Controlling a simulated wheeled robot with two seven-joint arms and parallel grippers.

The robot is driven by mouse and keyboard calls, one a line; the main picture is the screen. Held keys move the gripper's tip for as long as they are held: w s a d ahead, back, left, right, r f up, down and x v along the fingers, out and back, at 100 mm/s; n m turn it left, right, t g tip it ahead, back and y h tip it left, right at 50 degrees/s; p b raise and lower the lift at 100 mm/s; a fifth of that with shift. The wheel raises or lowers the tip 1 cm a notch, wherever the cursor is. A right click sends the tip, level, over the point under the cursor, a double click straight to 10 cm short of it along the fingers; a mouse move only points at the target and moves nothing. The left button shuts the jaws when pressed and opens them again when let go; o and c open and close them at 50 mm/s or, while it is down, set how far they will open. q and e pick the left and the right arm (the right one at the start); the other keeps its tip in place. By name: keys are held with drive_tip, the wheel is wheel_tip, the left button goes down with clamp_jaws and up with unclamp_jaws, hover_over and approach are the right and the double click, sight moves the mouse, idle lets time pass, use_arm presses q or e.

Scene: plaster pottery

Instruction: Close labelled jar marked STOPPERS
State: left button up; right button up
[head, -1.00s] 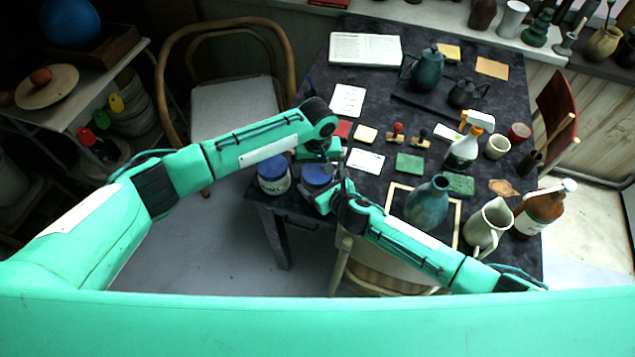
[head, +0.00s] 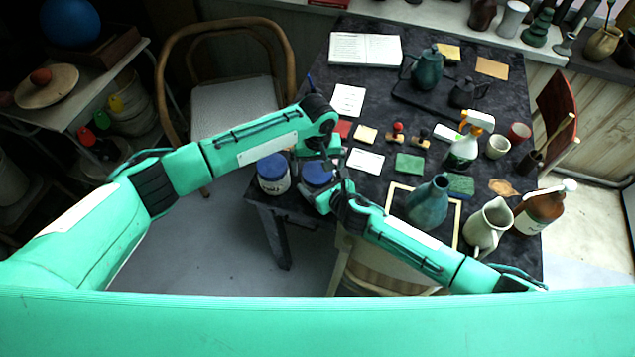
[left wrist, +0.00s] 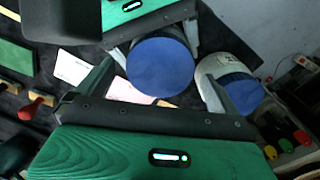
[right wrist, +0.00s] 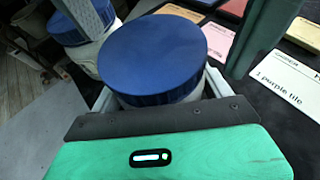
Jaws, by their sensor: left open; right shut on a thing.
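Two pale jars with blue lids stand at the table's near left corner. The right-hand jar (head: 317,174) is between my grippers; its blue lid (right wrist: 152,58) sits on top and also fills the middle of the left wrist view (left wrist: 160,66). My right gripper (right wrist: 160,92) is shut on this jar's body, below the lid. My left gripper (left wrist: 158,85) is open above, its fingers apart on either side of the lid. The other jar (head: 273,175) stands free to the left with its lid on. Its label is too small to read, and the held jar's label is hidden.
Paper cards (head: 365,160), stamps (head: 397,133) and a green block (head: 409,164) lie right of the jars. A blue-green vase (head: 427,203) stands near my right forearm. A wooden chair (head: 228,95) is left of the table. The table edge is close to both jars.

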use_arm(q)
drive_tip(key=shift+r, duration=1.7)
wheel_tip(320, 180, up, 12)
use_arm(e)
drive_tip(key=o, duration=1.8)
use_arm(q)
drive_tip(key=shift+f+b, duration=0.3)
drive_tip(key=shift+f, duration=0.05)
use_arm(e)
drive_tip(key=shift+v, duration=3.75)
